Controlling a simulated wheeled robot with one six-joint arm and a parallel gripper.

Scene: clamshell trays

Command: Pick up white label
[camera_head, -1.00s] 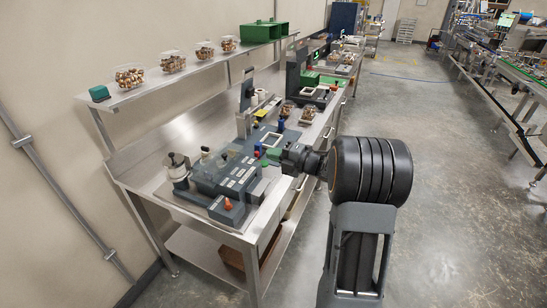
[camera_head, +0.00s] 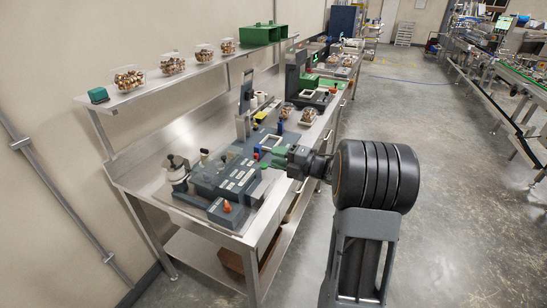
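I cannot tell which of these is the white label.
The steel bench (camera_head: 150,178) holds a silver canister (camera_head: 177,170) at left and an orange-red knob (camera_head: 227,207) at front. Clear trays of brown items (camera_head: 286,110) stand farther back. A shelf above holds more trays and a green bin (camera_head: 258,35).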

